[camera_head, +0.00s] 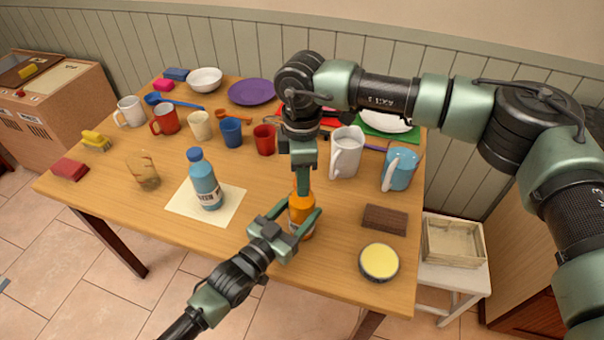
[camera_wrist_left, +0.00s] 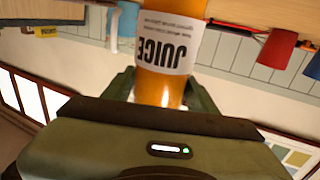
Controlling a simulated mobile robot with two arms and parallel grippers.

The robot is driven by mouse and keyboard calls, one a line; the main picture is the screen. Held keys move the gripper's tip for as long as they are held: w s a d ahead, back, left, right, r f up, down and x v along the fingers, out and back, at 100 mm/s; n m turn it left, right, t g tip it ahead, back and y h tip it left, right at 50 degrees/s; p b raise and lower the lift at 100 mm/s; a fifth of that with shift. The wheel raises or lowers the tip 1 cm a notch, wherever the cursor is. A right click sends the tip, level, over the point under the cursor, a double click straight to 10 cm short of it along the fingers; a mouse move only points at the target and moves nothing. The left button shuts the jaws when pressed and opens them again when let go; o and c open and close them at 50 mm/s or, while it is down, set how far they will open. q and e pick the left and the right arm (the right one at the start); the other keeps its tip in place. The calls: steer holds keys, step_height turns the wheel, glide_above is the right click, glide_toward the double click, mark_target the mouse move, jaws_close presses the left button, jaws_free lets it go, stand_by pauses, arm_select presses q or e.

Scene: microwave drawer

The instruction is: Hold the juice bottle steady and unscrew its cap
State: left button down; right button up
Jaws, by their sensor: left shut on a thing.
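The orange juice bottle (camera_head: 300,204) stands upright near the front edge of the table. It also shows upside down in the left wrist view (camera_wrist_left: 168,50), with its white JUICE label. My left gripper (camera_head: 304,222) is shut around the bottle's body from the front, one finger on each side. My right gripper (camera_head: 303,188) points straight down over the bottle's top. Its fingers are seen edge-on and hide the cap, so I cannot tell whether they grip it.
A blue bottle (camera_head: 205,182) stands on a cream mat (camera_head: 233,197) to the left. A brown block (camera_head: 385,219) and a yellow-topped round tub (camera_head: 379,262) lie right. A white pitcher (camera_head: 345,154), a light-blue pitcher (camera_head: 399,170) and a red cup (camera_head: 264,139) stand behind.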

jaws_close()
steer(key=n, duration=0.3)
steer(key=shift+n, duration=0.4)
steer(key=n, duration=1.8)
steer(key=shift+r, duration=0.1)
steer(key=n, duration=1.1)
steer(key=shift+n, duration=0.3)
steer(key=n, duration=0.6)
steer(key=shift+n, duration=0.4)
steer(key=n, duration=1.3)
steer(key=shift+r+n, duration=0.1)
steer(key=shift+n, duration=0.2)
steer(key=shift+r, duration=0.15)
